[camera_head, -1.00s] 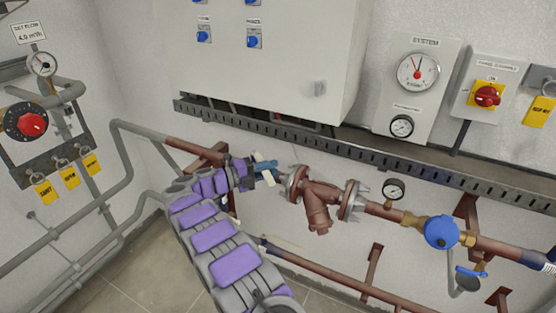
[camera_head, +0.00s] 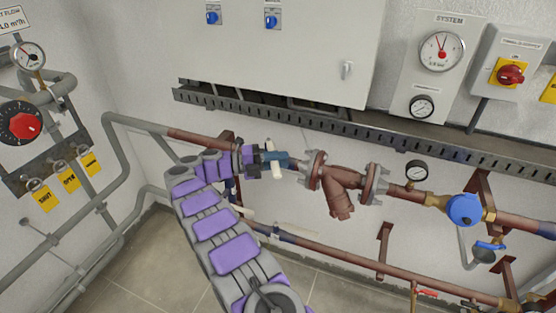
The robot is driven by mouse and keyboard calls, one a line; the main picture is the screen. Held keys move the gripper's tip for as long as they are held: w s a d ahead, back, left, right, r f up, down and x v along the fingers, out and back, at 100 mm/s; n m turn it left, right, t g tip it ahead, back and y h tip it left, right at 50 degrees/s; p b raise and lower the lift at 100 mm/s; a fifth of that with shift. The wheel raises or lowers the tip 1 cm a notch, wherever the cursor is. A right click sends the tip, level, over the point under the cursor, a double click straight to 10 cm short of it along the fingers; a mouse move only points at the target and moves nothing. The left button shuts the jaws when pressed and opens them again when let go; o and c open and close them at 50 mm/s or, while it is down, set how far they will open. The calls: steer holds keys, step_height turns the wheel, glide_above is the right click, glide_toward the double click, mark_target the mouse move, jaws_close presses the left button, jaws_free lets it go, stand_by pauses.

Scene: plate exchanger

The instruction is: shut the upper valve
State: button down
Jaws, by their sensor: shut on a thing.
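The upper valve (camera_head: 283,159) is a blue fitting on the upper rust-brown pipe, just left of a flange. Its handle is mostly hidden by my gripper. My gripper (camera_head: 273,160), at the end of my purple and grey arm, is at the left side of this valve. Its pale fingertips are shut on the valve's handle. The exact angle of the handle cannot be told.
A flanged strainer (camera_head: 341,190), a small gauge (camera_head: 417,171) and a blue round meter (camera_head: 464,209) follow to the right. A lower pipe (camera_head: 355,258) runs beneath. A cable tray (camera_head: 330,124) and a grey cabinet (camera_head: 290,55) are above.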

steer(key=shift+f, duration=0.2)
steer(key=c, duration=1.4)
jaws_free()
steer(key=o, duration=0.3)
steer(key=shift+w, duration=0.2)
steer(key=shift+o, duration=0.2)
steer(key=shift+s+a, duration=0.1)
steer(key=shift+r, duration=0.1)
